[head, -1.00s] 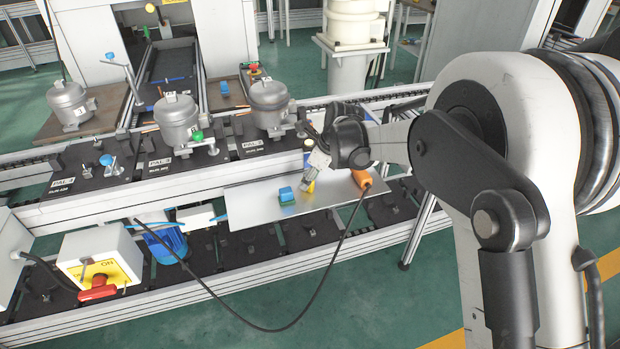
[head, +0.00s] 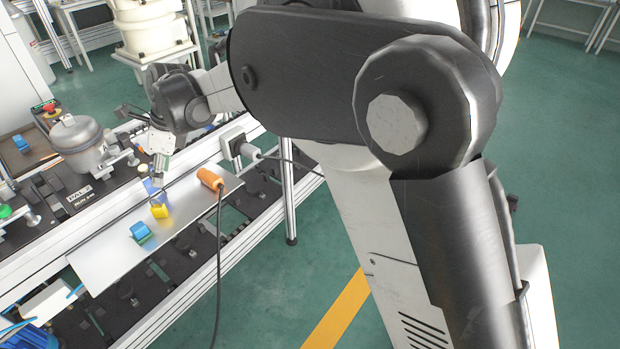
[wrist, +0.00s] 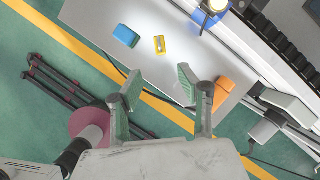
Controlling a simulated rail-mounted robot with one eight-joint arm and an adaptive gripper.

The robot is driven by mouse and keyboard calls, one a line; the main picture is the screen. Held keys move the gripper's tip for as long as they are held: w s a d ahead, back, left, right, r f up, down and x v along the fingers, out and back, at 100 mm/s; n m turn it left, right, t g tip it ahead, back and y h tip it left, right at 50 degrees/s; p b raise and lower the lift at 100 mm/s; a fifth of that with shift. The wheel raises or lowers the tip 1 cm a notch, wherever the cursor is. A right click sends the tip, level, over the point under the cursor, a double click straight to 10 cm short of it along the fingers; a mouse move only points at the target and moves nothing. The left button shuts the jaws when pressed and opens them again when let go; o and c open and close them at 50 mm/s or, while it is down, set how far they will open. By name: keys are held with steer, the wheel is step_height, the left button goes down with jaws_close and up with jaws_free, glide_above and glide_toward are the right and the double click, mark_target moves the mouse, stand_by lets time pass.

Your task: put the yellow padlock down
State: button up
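The yellow padlock (head: 159,211) rests on the light metal plate (head: 105,258), close to a blue-and-green block (head: 140,232). In the wrist view the padlock (wrist: 159,44) lies on the plate beyond my fingertips, apart from them. My gripper (wrist: 159,86) is open, its two green-padded fingers spread with nothing between them. In the head view my gripper (head: 160,170) is above and behind the padlock, with a visible gap. My fingers look small and partly blurred into the background there.
A blue object (head: 153,187) is behind the padlock. A grey compressor (head: 80,145) stands on the line at left. Bare plate lies left of the blue-and-green block.

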steer(key=shift+d, duration=0.1)
steer(key=d+r+n+t, duration=0.25)
steer(key=d+r, duration=0.35)
steer(key=d, duration=1)
steer(key=d+r+n+t, duration=0.2)
steer(key=d+r+n, duration=0.3)
steer(key=d, duration=1.1)
steer(key=s+d+f+n+t+h, duration=0.1)
steer(key=s+d+n, duration=0.1)
steer(key=s+d, duration=0.4)
steer(key=s+d+f+n+t+h, duration=0.1)
steer(key=s+d, duration=0.5)
steer(key=d, duration=0.6)
steer(key=s+d+f+n+t+h, duration=0.1)
steer(key=s+d+n+h, duration=0.1)
steer(key=s+d+n, duration=0.3)
steer(key=d, duration=0.4)
steer(key=shift+s+d+f, duration=0.2)
steer(key=shift+s+d, duration=0.1)
steer(key=shift+s, duration=0.1)
